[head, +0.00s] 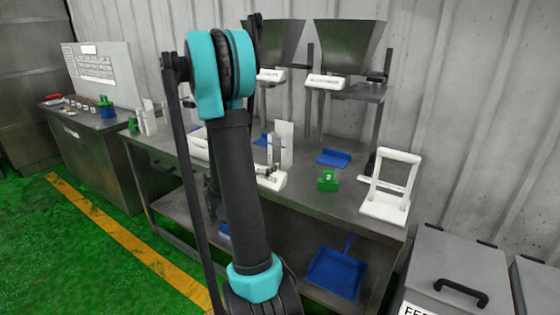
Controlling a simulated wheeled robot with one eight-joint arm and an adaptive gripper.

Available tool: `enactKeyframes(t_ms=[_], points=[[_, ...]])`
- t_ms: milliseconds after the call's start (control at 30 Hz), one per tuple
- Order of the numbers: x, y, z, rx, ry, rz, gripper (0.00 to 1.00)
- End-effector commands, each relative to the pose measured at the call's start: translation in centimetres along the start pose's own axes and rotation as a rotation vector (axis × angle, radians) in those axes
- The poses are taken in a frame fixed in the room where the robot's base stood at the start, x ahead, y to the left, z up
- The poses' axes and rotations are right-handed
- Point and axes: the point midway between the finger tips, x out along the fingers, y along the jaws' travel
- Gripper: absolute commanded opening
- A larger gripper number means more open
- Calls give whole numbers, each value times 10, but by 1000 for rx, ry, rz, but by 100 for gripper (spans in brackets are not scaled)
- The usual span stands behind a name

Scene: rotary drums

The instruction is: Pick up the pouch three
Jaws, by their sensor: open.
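A small green pouch (327,180) stands on the long metal table, right of my arm. A mark on it looks like a 2. Another green item (133,124) is at the table's left end, and a green item with a blue part (105,107) is on the separate bench at the far left. I cannot read a number on either, so I cannot tell which is pouch three. My arm rises through the middle of the view and hides part of the table. I cannot make out my gripper.
The metal table (345,212) holds a white stand (390,188), a blue tray (334,157) and two metal hoppers (347,45) behind. A blue dustpan (337,270) lies on the lower shelf. A grey bin (455,270) stands at right. Green floor (70,260) is open at left.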

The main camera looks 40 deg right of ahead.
Motion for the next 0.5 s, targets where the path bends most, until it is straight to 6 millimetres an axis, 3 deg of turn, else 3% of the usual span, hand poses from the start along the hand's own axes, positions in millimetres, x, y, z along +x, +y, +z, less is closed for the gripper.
enactKeyframes(t_ms=[200,333,500], points=[[16,10,10,-205,-110,10,100],[30,11,13,-221,-118,9,100],[63,11,17,-218,-117,7,100]])
